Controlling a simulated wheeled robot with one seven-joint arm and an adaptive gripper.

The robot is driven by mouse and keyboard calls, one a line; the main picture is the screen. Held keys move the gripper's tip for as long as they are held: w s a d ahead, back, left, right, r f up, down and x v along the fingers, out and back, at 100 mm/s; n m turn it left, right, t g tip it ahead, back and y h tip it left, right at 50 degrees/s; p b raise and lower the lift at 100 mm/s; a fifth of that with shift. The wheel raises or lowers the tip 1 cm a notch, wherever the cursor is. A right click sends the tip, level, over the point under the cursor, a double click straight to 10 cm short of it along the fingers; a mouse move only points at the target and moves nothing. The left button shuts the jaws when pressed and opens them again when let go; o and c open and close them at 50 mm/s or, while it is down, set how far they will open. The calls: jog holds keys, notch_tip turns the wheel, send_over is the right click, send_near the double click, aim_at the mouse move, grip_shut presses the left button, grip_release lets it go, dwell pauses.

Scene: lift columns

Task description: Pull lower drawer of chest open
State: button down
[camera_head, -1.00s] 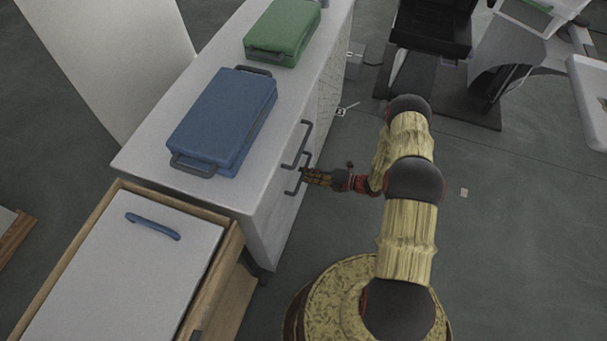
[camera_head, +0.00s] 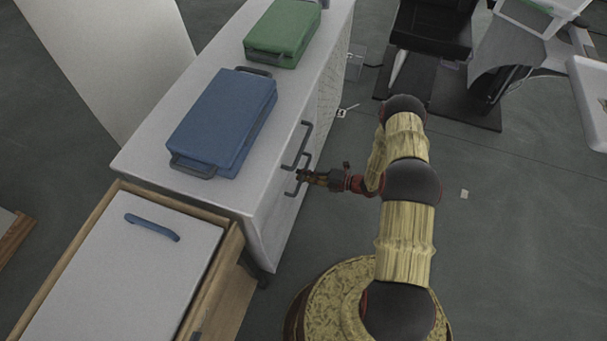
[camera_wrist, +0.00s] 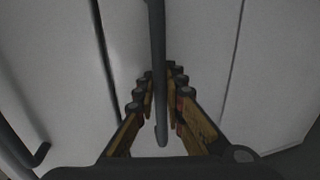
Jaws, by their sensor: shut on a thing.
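The white chest (camera_head: 205,190) stands left of my arm, with two dark bar handles on its front. The upper handle (camera_head: 297,147) is free. My gripper (camera_head: 306,176) is at the lower handle (camera_head: 290,193), reaching in from the right. In the wrist view the lower handle (camera_wrist: 158,60) runs between the fingers of my gripper (camera_wrist: 162,85), which are shut on it. The lower drawer front (camera_wrist: 200,45) is pale and lies behind the fingers, with dark seams on both sides. In the head view I cannot tell any gap at the drawer.
A blue case (camera_head: 222,122) and a green case (camera_head: 283,32) lie on the chest. A wooden-edged cabinet with a white top (camera_head: 125,270) stands at the lower left.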

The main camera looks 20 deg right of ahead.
dwell(0.7)
jog(key=f+b+v, duration=0.1)
jog(key=f+v, duration=0.1)
jog(key=v, duration=1.1)
jog(key=d+f+v, duration=0.1)
jog(key=f+v, duration=0.2)
jog(key=v, duration=1)
jog(key=shift+s+f+b, duration=0.25)
jog(key=shift+s+b, duration=0.05)
jog(key=shift+b, duration=0.1)
jog(key=c, duration=1.9)
grip_release()
jog(key=v, duration=1.2)
